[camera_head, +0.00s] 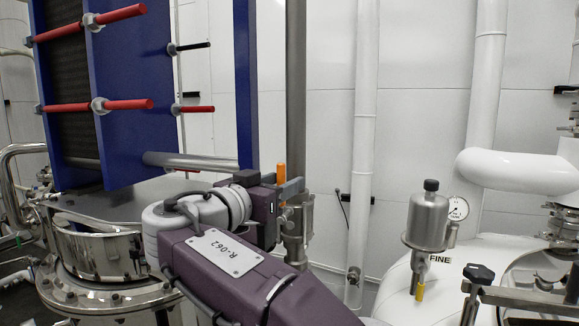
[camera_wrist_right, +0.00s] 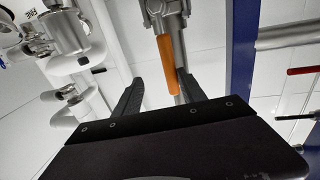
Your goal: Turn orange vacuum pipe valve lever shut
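The orange valve lever (camera_head: 281,172) stands upright in the head view, on a metal pipe fitting (camera_head: 301,220) beside a vertical grey pipe. In the right wrist view the orange lever (camera_wrist_right: 166,62) hangs down from the fitting (camera_wrist_right: 163,12). My right gripper (camera_head: 290,188) is at the lever in the head view. In the right wrist view my right gripper (camera_wrist_right: 160,77) is open. Its two dark fingers lie on either side of the lever's end, with a visible gap on the left; contact on the right cannot be told. My left gripper is out of view.
A blue plate frame (camera_head: 130,90) with red rods (camera_head: 118,14) stands at the left. A steel vessel (camera_head: 100,255) is below it. A white tank (camera_head: 400,290) with a metal canister (camera_head: 427,220) and a gauge (camera_head: 458,208) is at the right. White pipes (camera_head: 364,120) rise behind.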

